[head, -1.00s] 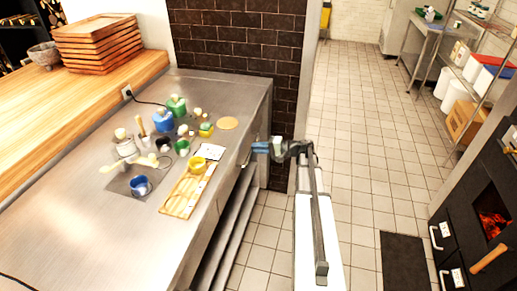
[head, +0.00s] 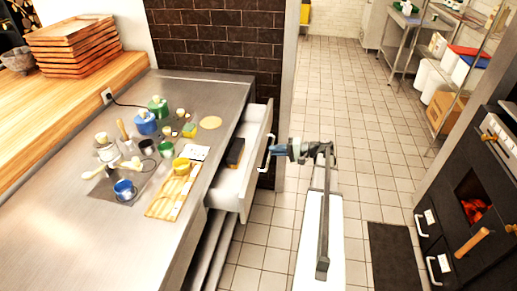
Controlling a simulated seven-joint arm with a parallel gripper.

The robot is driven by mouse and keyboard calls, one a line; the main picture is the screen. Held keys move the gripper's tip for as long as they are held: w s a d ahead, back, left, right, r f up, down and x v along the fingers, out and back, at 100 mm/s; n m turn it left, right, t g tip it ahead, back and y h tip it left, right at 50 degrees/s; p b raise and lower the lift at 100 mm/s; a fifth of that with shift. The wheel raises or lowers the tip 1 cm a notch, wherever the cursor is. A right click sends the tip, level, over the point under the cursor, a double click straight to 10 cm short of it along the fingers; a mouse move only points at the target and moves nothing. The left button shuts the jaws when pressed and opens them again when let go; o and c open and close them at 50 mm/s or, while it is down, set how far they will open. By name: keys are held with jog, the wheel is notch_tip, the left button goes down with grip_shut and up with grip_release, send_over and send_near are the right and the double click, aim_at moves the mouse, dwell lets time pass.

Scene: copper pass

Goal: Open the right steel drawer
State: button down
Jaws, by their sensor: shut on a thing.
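The steel drawer (head: 231,188) stands pulled out from the right side of the steel counter. Its pale inside shows, with a dark item (head: 235,152) lying in it. A pale bar handle (head: 266,153) is on its front. My gripper (head: 272,150) is at this handle, shut on it, reaching in from the right. The fingertips are small in this view, and their exact hold on the bar is hard to make out.
The steel counter (head: 130,245) holds several cups, bottles and a wooden board (head: 168,203) close to the drawer. Open shelves (head: 212,250) lie below. Tiled floor (head: 355,140) is clear beyond my arm. A black oven (head: 470,200) stands at the right.

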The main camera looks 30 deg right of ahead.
jog(key=f+v, duration=0.2)
jog(key=v, duration=0.7)
jog(key=f+v, duration=0.2)
jog(key=v, duration=0.7)
jog(key=shift+s+d, duration=0.5)
jog(key=shift+r, duration=0.1)
jog(key=c, duration=1.1)
grip_release()
jog(key=shift+c, duration=0.2)
jog(key=shift+d, duration=0.1)
jog(key=v, duration=0.7)
jog(key=shift+s, duration=0.15)
